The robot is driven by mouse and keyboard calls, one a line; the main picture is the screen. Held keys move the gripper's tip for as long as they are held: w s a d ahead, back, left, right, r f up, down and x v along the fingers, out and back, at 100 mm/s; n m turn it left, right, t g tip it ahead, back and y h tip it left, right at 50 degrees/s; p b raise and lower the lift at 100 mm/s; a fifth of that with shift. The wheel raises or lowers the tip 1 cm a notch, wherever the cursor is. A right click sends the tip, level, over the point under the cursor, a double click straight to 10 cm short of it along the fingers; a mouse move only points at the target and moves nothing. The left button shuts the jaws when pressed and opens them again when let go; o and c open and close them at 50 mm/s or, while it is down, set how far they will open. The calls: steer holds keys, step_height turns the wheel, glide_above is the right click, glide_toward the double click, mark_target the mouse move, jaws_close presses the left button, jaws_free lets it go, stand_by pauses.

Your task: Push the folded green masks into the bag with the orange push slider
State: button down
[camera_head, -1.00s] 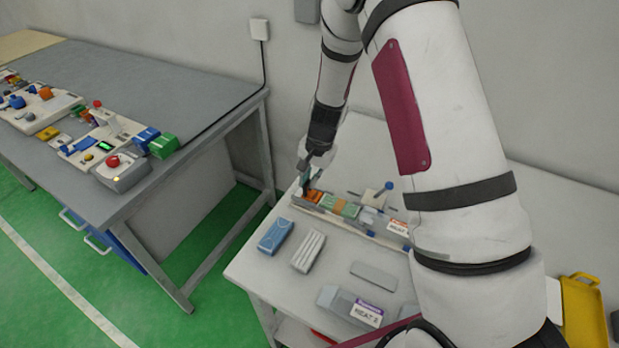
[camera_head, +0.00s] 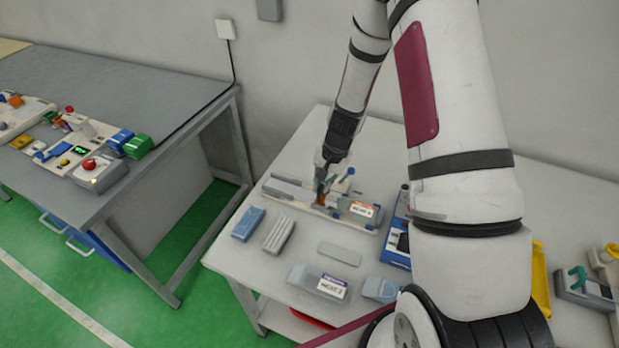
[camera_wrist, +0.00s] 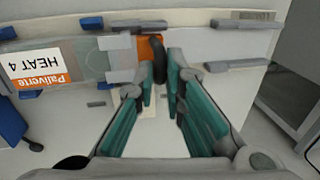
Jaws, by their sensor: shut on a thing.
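My gripper (camera_head: 322,182) is shut on the orange push slider (camera_head: 321,199), over the long pale rail (camera_head: 289,190) on the white table. In the wrist view, the teal fingers (camera_wrist: 160,72) close around a dark upright part beside the slider's orange body (camera_wrist: 150,48). A clear bag with an orange-and-white "Paliverte HEAT 4" label (camera_wrist: 40,66) lies just left of the slider there; the label also shows in the head view (camera_head: 361,209), to the right of my gripper.
A blue block (camera_head: 248,224), a ribbed grey block (camera_head: 279,235) and a flat grey plate (camera_head: 339,254) lie in front of the rail. A purple-labelled pack (camera_head: 318,283) is nearer. A blue-knobbed lever (camera_head: 350,171) stands close to my gripper.

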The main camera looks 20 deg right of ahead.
mark_target(337, 201)
steer(key=shift+s+d, duration=0.65)
steer(key=shift+d, duration=0.05)
steer(key=c, duration=1.7)
jaws_free()
steer(key=shift+s+d, duration=0.1)
steer(key=shift+d, duration=0.05)
steer(key=shift+r, duration=0.1)
steer(key=shift+r, duration=0.3)
steer(key=r, duration=0.3)
steer(key=s+d+r, duration=0.1)
steer(key=r, duration=0.7)
steer(key=shift+s+d, duration=0.2)
steer(key=shift+s, duration=0.15)
steer(key=shift+r, duration=0.1)
